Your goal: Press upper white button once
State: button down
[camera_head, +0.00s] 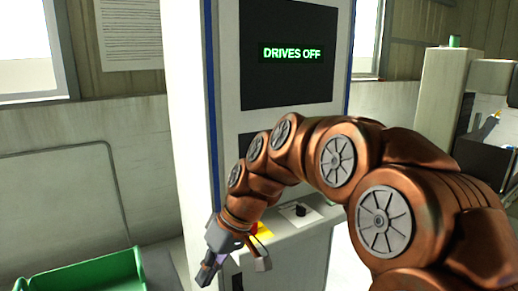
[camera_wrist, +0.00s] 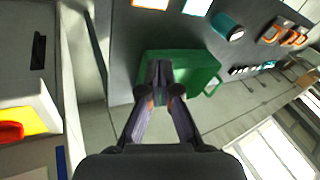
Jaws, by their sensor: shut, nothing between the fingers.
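The tall white control cabinet (camera_head: 185,120) stands in the middle of the head view, with a black screen (camera_head: 290,55) reading "DRIVES OFF". My gripper (camera_head: 206,274) is shut and empty, pointing down and left in front of the cabinet's lower left edge. In the wrist view its fingertips (camera_wrist: 160,72) are together, with nothing between them. I cannot make out an upper white button in either view; my arm hides part of the cabinet's front.
A ledge holds a black knob (camera_head: 300,210). A red button (camera_wrist: 12,131) on a yellow plate (camera_wrist: 38,118) shows at the wrist view's left. A green bin (camera_head: 85,278) lies lower left. A grey machine (camera_head: 440,95) stands right.

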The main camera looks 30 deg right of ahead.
jog(key=w+d+r+t+y, duration=0.1)
jog(key=w+d+r+t, duration=0.1)
jog(key=w+d+r, duration=0.3)
jog(key=w+d+r+n+t+p, duration=0.1)
jog(key=w+d+r+t, duration=0.1)
jog(key=w+d, duration=0.35)
jog(key=w+d+r+t+y, duration=0.1)
jog(key=w+d+r+t, duration=0.15)
jog(key=d, duration=0.55)
jog(key=w+d+r+t, duration=0.1)
jog(key=d+r+t, duration=0.1)
jog(key=d, duration=0.9)
jog(key=shift+d+r+h, duration=0.3)
jog(key=shift+d+r, duration=0.05)
jog(key=shift+r, duration=0.25)
jog(key=shift+w, duration=0.1)
jog(key=w+p, duration=0.5)
jog(key=w, duration=0.3)
jog(key=shift+w+d, duration=0.25)
jog(key=shift+w, duration=0.1)
jog(key=shift+f, duration=0.1)
